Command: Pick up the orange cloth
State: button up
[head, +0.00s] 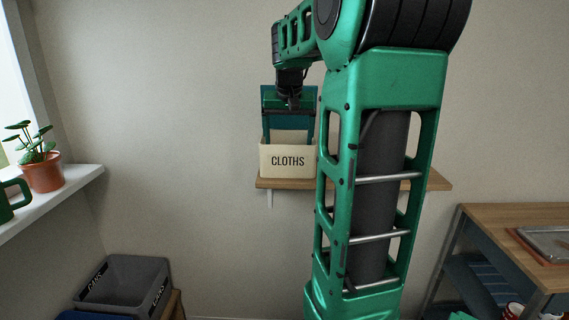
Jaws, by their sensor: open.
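No orange cloth shows in the head view. A beige box marked "CLOTHS" (288,169) stands on a wooden wall shelf (432,181); its front wall hides its inside. My gripper (288,136) points down at the top of this box, its two teal fingers wide apart near the left and right sides. The fingertips reach about the rim, and I cannot tell whether they are inside or behind it. Nothing shows held between the fingers.
My arm covers the middle right and part of the shelf. A grey crate (151,300) stands at lower left. A potted plant (42,172) and a green mug (10,198) are on the left sill (75,181). A wooden-topped table (500,217) with a metal tray (550,240) is at right.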

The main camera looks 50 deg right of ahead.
jog(key=shift+a+x, duration=0.2)
jog(key=shift+x, duration=3.4)
jog(key=shift+a, duration=0.1)
jog(key=c, duration=0.9)
notch_tip(320, 180, up, 10)
jog(key=shift+r, duration=0.1)
